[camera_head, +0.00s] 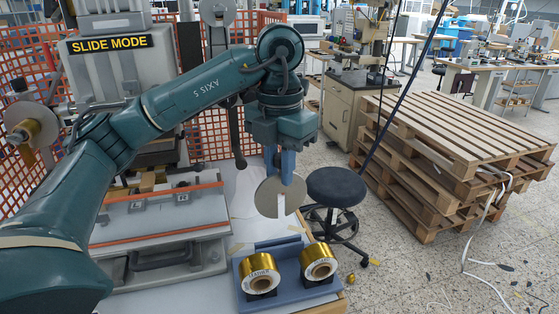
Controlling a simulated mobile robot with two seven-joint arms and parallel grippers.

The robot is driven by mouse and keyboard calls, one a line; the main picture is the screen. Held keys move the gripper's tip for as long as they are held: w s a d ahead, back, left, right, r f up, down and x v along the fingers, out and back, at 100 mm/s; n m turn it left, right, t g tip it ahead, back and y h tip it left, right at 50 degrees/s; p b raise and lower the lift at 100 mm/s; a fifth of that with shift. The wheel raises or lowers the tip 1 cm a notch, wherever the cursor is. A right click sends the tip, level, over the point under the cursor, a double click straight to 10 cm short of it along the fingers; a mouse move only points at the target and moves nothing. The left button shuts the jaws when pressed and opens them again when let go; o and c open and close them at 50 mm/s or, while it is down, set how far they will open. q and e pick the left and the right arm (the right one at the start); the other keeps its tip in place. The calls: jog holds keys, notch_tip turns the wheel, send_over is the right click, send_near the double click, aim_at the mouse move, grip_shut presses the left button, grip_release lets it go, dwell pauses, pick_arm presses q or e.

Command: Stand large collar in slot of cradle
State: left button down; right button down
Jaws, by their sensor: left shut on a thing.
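The large collar (268,199) is a flat grey-beige disc with a narrow pale slit from its middle to its lower edge. My left gripper (281,177) is shut on its upper part, with blue fingers pointing down. The collar hangs upright, its face towards the camera. The blue cradle (291,299) is on the table below, and the collar is above its back edge, apart from it. Dark raised bars (278,243) run along the cradle's back; I cannot tell which gap is the slot. My right gripper is out of view.
Two gold foil rolls, a left one (259,272) and a right one (318,262), sit in the cradle's front. A stamping press (125,75) stands behind my arm at the left. A black stool (335,187) is close to the collar's right. Pallets (450,150) are stacked farther right.

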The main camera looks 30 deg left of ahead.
aim_at(278, 192)
pick_arm(q)
jog(key=shift+s+d, duration=0.1)
jog(key=shift+s, duration=0.05)
jog(key=shift+s+f+m, duration=0.1)
jog(key=shift+m, duration=0.4)
jog(key=shift+f+b, duration=0.7)
notch_tip(278, 192, down, 2)
jog(key=shift+f+b, duration=0.25)
jog(key=shift+b, duration=0.8)
jog(key=shift+f+b, duration=0.5)
jog(key=shift+f, duration=0.35)
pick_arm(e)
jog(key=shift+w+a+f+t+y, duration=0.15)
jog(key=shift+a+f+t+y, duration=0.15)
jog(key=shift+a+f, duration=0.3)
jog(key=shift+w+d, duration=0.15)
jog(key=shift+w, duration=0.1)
